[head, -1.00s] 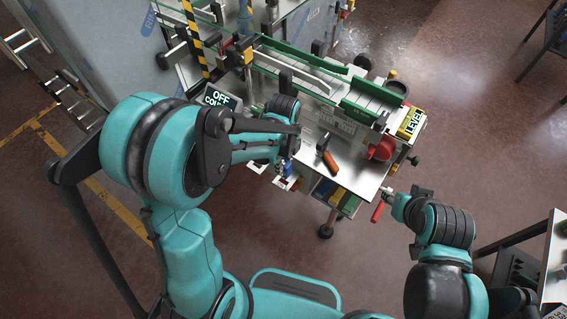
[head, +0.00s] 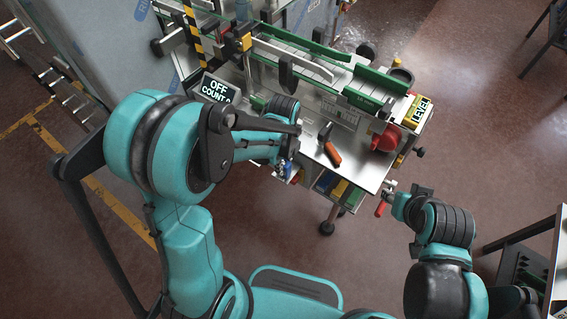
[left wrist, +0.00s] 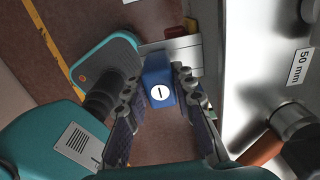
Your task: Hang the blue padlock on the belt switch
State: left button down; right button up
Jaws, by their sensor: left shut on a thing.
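The blue padlock (left wrist: 158,80) has a white round label with a dark bar. In the left wrist view it sits between the two fingers of my left gripper (left wrist: 156,92). In the head view the left gripper (head: 287,166) is at the front left edge of the machine's steel top, with a bit of blue at its tip. The padlock's shackle is not clearly visible. My right gripper (head: 396,206) is beside the machine's front right corner, by a red-gripped handle (head: 380,209); its fingers are unclear. I cannot single out the belt switch with certainty.
The steel top (head: 368,174) carries an orange-handled tool (head: 331,150) and a red round part (head: 385,139). A screen (head: 216,88) reads OFF. Coloured bins (head: 340,189) sit under the front edge.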

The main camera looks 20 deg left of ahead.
pick_arm(q)
jog(key=shift+f+b, duration=0.25)
jog(key=shift+b, duration=0.1)
dwell(0.8)
jog(key=c, duration=1.2)
grip_release()
jog(key=shift+r, duration=0.1)
notch_tip(320, 180, up, 12)
jog(key=s+a+n+t, duration=0.1)
jog(key=s+n+t, duration=0.1)
jog(key=n, duration=0.5)
jog(key=s+a+n+t+b, duration=0.1)
jog(key=s+a+n+t, duration=0.1)
jog(key=s+n, duration=0.3)
jog(key=s+a+r+n+t, duration=0.1)
jog(key=s+n+t, duration=0.2)
jog(key=n, duration=0.7)
jog(key=shift+s+a, duration=0.15)
jog(key=shift+a, duration=0.15)
